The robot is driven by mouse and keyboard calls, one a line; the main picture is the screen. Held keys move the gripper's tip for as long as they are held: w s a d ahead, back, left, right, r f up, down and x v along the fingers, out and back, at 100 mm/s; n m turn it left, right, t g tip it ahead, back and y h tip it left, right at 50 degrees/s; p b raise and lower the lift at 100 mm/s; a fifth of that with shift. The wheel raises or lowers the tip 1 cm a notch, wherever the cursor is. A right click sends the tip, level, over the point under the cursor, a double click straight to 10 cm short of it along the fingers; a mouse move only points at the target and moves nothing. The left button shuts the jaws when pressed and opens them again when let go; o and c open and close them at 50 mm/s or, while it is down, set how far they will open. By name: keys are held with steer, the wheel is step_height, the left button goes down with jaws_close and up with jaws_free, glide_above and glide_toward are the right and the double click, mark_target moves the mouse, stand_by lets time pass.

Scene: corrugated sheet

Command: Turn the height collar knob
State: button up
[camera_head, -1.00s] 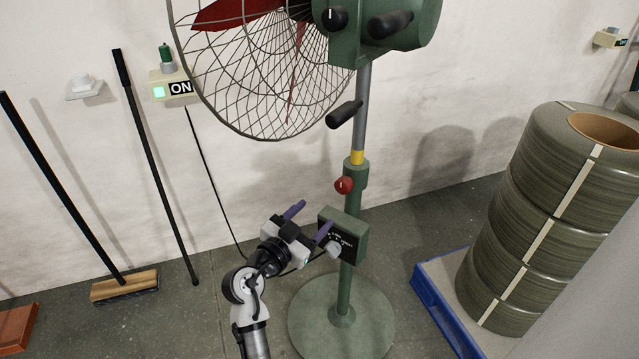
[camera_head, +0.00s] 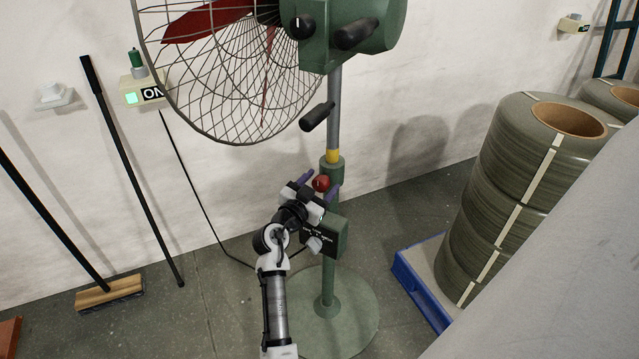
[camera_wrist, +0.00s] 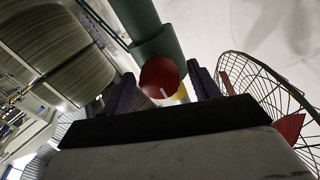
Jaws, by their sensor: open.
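The height collar knob (camera_head: 321,183) is a red round knob on the green collar (camera_head: 331,168) of the fan's stand, just below a yellow band. In the wrist view the knob (camera_wrist: 160,78) shows a white line on its face and lies between the two purple fingers. My gripper (camera_head: 319,186) is open at the collar, with its fingers to either side of the knob. In the wrist view my gripper (camera_wrist: 156,85) has a gap between each finger and the knob. Whether the fingertips reach past the knob's face is hard to tell.
A green control box (camera_head: 325,237) with a pale knob sits on the post just below my gripper. The fan's wire cage (camera_head: 235,75) and a black handle (camera_head: 317,117) are above. Wrapped coils (camera_head: 500,200) stand on a blue pallet (camera_head: 420,290) at right.

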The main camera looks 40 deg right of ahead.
steer(key=shift+c, duration=0.4)
steer(key=c, duration=0.9)
steer(key=shift+n, duration=0.3)
steer(key=n+b, duration=0.1)
steer(key=n, duration=0.2)
steer(key=shift+n, duration=0.4)
steer(key=n, duration=0.4)
steer(key=shift+w+a, duration=0.1)
steer(key=n+p, duration=0.2)
steer(key=n, duration=0.3)
steer(key=shift+n, duration=0.4)
steer(key=shift+f+n+p, duration=0.15)
steer(key=shift+n+p, duration=0.85)
steer(key=shift+n, duration=0.8)
